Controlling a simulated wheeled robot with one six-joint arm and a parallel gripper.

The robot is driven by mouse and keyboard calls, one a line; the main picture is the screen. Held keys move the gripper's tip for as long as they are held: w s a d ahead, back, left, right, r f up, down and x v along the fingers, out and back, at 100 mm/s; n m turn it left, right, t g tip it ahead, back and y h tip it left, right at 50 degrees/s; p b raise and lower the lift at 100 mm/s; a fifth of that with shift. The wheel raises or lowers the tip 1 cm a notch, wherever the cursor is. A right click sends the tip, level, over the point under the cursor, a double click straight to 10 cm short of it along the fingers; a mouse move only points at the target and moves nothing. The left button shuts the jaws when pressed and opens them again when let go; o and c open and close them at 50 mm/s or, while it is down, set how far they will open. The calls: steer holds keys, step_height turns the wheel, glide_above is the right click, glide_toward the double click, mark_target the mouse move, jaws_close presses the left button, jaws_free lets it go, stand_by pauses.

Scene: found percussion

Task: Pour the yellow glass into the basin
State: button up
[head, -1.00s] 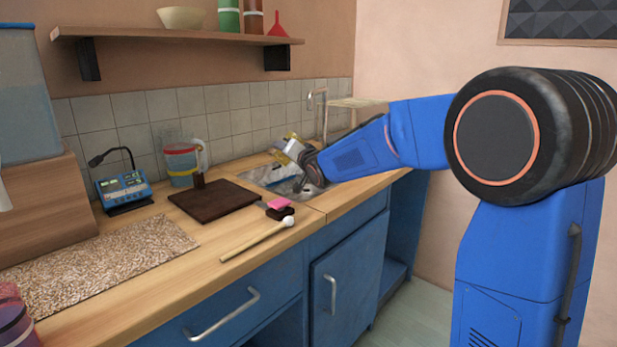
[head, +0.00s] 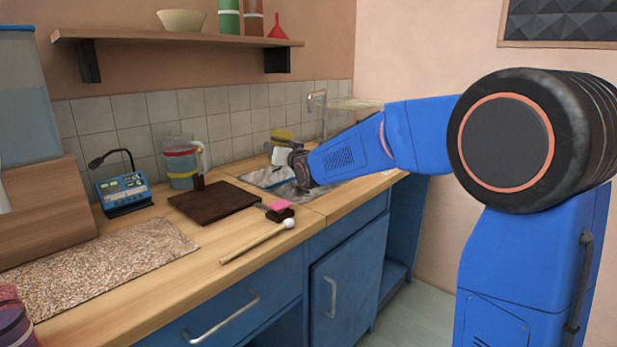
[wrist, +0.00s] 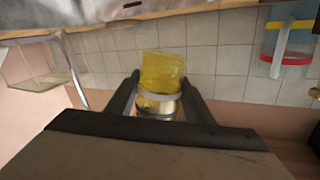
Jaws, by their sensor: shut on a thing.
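The yellow glass (head: 282,135) is at the far end of my arm, above the basin, in the head view. In the wrist view, the see-through yellow glass (wrist: 162,70) stands between the two dark fingers of my gripper (wrist: 158,100), which is shut on it. A pale band crosses its lower part there. How full the glass is cannot be told. The metal basin (head: 262,178) is set into the counter below my gripper, partly hidden by my arm. The wrist view is turned over, with the basin edge (wrist: 110,12) along its top.
A tap (head: 318,100) rises behind the basin, near a rack (head: 355,104). A shelf (head: 180,37) hangs above.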

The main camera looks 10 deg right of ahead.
steer(key=shift+s+a+r+n, duration=0.1)
steer(key=shift+a+r+n, duration=0.2)
steer(key=shift+n, duration=0.4)
steer(key=shift+s+a+r+n, duration=0.1)
steer(key=shift+a+r+n, duration=0.15)
steer(key=shift+n, duration=0.45)
